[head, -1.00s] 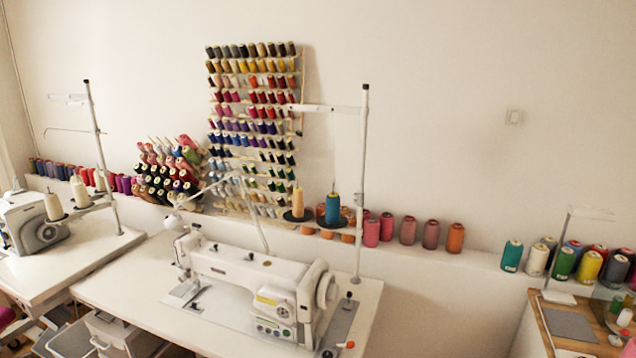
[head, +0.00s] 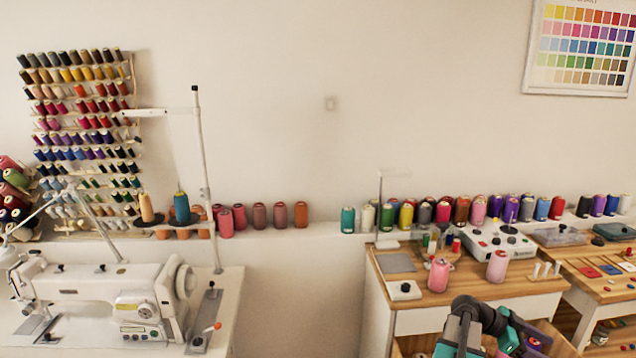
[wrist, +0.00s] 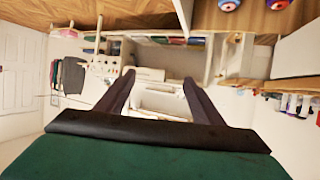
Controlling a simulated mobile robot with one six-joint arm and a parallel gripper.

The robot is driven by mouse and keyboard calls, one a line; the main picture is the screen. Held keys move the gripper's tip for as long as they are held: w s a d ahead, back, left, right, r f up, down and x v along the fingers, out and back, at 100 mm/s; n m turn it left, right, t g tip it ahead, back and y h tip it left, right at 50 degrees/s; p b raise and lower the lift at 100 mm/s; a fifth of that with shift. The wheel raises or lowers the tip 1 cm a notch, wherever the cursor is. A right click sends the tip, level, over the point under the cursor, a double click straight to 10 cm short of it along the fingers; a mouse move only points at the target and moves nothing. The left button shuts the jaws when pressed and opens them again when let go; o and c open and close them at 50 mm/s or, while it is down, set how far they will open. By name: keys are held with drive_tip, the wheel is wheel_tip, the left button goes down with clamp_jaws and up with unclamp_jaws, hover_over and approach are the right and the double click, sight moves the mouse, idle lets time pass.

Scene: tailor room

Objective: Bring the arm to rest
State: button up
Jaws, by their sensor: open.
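My gripper (wrist: 157,84) shows in the wrist view with its two dark fingers spread apart and nothing between them. Behind the fingers the wrist view shows the room tilted, with white furniture and shelves at a distance. In the head view my arm (head: 480,325) is folded at the bottom right, in front of the wooden table. The gripper's fingers cannot be made out in the head view.
A wooden table (head: 386,286) stands close behind my arm, with two pink thread spools (head: 438,276) and a white-grey device (head: 495,238) on it. A sewing machine (head: 100,297) stands on a white table at left. Bare wall and a gap lie between the tables.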

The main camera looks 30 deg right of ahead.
drive_tip(key=w+a+f+n+t+y, duration=0.1)
drive_tip(key=w+a+f+n+t, duration=0.5)
drive_tip(key=w+a, duration=0.85)
drive_tip(key=w+a+f+n+t+y, duration=0.1)
drive_tip(key=w+a+f+n+t, duration=0.1)
drive_tip(key=w+a+f+n, duration=1.2)
drive_tip(key=w+a+f+n+t+y, duration=0.1)
drive_tip(key=w+a+n+y, duration=0.2)
drive_tip(key=a, duration=1)
drive_tip(key=w+a+f+n+t+y, duration=0.1)
drive_tip(key=w+a+n, duration=0.3)
drive_tip(key=a, duration=0.9)
drive_tip(key=w+a+f+n+t+y, duration=0.15)
drive_tip(key=w+a, duration=0.35)
drive_tip(key=a, duration=0.8)
drive_tip(key=s+f+g+b, duration=0.1)
drive_tip(key=s+f+g, duration=0.2)
drive_tip(key=s+f, duration=0.7)
drive_tip(key=s+f+g+b, duration=0.2)
drive_tip(key=s+f+g, duration=0.1)
drive_tip(key=s+f, duration=0.8)
drive_tip(key=s, duration=0.4)
drive_tip(key=shift+s+a+f+y, duration=0.15)
drive_tip(key=shift+s+y, duration=0.2)
drive_tip(key=shift+s, duration=0.05)
drive_tip(key=shift+c, duration=0.5)
